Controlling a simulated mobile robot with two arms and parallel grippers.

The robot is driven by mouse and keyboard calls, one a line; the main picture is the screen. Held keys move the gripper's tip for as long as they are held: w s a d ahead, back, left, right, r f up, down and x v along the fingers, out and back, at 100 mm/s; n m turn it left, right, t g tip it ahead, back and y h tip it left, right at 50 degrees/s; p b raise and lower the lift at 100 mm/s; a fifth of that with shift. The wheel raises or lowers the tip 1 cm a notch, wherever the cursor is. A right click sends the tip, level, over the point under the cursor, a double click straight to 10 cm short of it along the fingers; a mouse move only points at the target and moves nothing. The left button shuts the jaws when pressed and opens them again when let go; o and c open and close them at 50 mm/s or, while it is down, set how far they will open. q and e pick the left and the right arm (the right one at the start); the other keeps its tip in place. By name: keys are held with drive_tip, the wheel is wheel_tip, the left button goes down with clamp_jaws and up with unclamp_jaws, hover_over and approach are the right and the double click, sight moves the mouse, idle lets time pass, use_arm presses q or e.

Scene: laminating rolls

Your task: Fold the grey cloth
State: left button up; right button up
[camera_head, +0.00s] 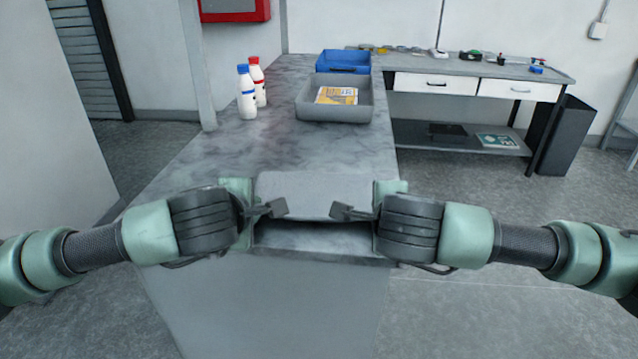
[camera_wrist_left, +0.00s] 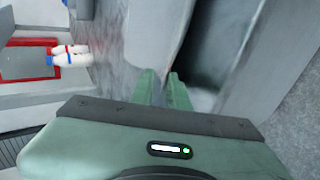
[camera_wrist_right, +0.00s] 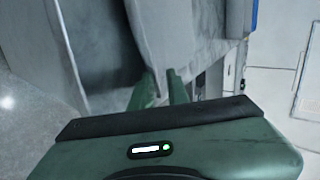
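The grey cloth (camera_head: 315,194) is at the near end of the marbled worktop, with part of it lifted and a dark hollow under its near edge. My left gripper (camera_head: 277,208) is at the cloth's left side and my right gripper (camera_head: 347,210) at its right side. In the left wrist view the cloth (camera_wrist_left: 155,38) runs down to the closely set fingers (camera_wrist_left: 162,88). In the right wrist view the cloth (camera_wrist_right: 160,35) enters between the fingers (camera_wrist_right: 162,88). Both grippers appear shut on it. The gripped edges are mostly hidden by the fingers.
A grey tray (camera_head: 310,108) with a yellow packet (camera_head: 338,95) stands farther along the worktop (camera_head: 215,150), before a blue bin (camera_head: 343,60). Two white bottles, one blue-capped (camera_head: 246,95) and one red-capped (camera_head: 259,85), stand at left. The worktop between them and the cloth is clear.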

use_arm(q)
drive_tip(key=o, duration=0.3)
use_arm(e)
drive_tip(key=o, duration=0.4)
drive_tip(key=shift+c, duration=0.2)
use_arm(q)
drive_tip(key=r, duration=0.1)
drive_tip(key=s+r, duration=0.1)
drive_tip(key=shift+r, duration=0.4)
use_arm(e)
drive_tip(key=r, duration=0.1)
drive_tip(key=s+r, duration=0.1)
drive_tip(key=shift+r, duration=0.35)
use_arm(q)
drive_tip(key=s+r, duration=0.2)
drive_tip(key=r, duration=0.1)
drive_tip(key=s+r, duration=0.3)
drive_tip(key=shift+r, duration=0.15)
use_arm(e)
drive_tip(key=s+r, duration=0.5)
drive_tip(key=r, duration=0.1)
drive_tip(key=shift+r, duration=0.2)
